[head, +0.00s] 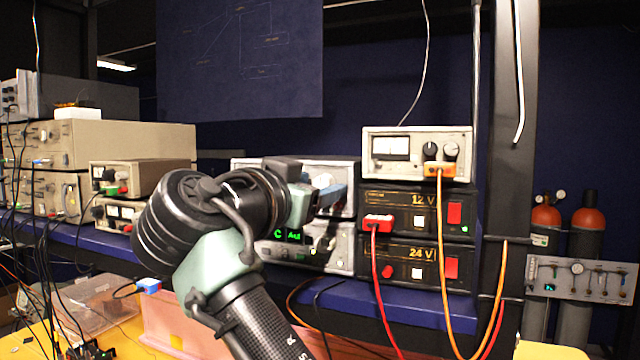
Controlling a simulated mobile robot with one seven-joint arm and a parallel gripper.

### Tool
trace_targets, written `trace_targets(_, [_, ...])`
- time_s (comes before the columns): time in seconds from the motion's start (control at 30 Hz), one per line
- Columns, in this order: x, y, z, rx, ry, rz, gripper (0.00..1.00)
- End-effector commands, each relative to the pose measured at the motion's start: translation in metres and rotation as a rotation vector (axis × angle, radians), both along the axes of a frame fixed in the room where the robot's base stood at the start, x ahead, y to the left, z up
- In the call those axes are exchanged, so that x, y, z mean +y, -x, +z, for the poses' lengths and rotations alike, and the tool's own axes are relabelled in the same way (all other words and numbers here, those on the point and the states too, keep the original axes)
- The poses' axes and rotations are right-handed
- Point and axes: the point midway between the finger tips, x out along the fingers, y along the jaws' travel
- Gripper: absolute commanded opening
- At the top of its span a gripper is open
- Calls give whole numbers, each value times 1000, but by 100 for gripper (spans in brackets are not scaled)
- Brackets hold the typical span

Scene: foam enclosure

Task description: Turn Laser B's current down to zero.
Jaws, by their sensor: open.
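My gripper (328,195) is at the end of my raised arm, in the middle of the head view, seen from behind. It is open, and I see nothing held in it. It is in front of a pale instrument (342,172) on the shelf and hides much of that front panel. Below that stands another pale unit (335,245) with a green lit display (290,235) and small controls, partly covered by my arm. No label reading Laser B is legible, and I cannot tell which knob sets its current. Contact between fingers and panel cannot be made out.
Right of my gripper, a metered supply (418,143) stands on black 12 V (390,199) and 24 V (392,251) boxes. Red and orange cables (446,270) hang in front. A dark post (497,160) stands farther right. Beige instruments (110,142) fill the left.

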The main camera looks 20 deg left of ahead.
Motion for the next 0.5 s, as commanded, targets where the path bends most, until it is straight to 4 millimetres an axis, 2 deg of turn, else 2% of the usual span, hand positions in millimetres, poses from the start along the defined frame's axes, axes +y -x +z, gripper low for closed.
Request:
trace_targets(0.1, [0, 0, 0, 0, 0, 0, 59])
trace_targets(0.43, [0, 0, 0, 0, 1, 0, 0])
trace_targets(0.5, [0, 0, 0, 0, 1, 0, 0])
